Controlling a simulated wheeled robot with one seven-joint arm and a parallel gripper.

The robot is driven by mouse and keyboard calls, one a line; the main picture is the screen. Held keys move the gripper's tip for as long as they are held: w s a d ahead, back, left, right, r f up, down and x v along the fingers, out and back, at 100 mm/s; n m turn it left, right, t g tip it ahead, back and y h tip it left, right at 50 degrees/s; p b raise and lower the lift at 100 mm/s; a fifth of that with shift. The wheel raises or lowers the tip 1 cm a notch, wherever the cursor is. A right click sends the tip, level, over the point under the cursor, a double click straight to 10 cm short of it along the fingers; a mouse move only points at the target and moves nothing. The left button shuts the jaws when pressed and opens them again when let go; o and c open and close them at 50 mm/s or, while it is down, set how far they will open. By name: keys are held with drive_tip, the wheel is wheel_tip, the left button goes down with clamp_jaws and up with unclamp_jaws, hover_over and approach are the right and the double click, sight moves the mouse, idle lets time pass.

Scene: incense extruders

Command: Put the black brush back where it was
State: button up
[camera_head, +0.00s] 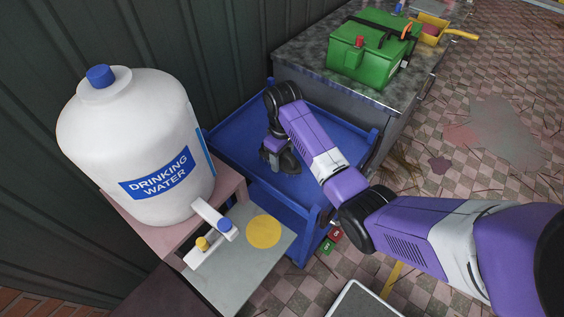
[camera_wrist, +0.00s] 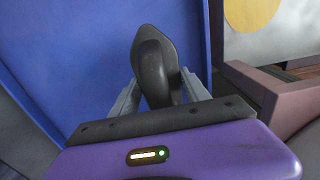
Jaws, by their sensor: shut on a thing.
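The black brush (camera_wrist: 153,70) is between the two grey fingers of my gripper (camera_wrist: 160,92) in the wrist view. My gripper is shut on it, and its rounded dark end points away from the wrist. In the head view my gripper (camera_head: 282,162) is over the blue cart's upper tray (camera_head: 235,135). There the brush is hard to tell apart from the dark gripper parts. I cannot tell whether the brush touches the tray.
A white drinking water jug (camera_head: 140,140) stands on a pinkish stand left of the cart. A grey panel with a yellow disc (camera_head: 263,232) is in front. A green box (camera_head: 368,50) sits on the dark counter (camera_head: 308,50) behind. The tray around my gripper looks clear.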

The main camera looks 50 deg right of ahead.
drive_tip(key=shift+f, duration=1.25)
drive_tip(key=shift+f, duration=0.15)
drive_tip(key=o, duration=1.3)
wheel_tip(320, 180, up, 12)
drive_tip(key=shift+r, duration=0.2)
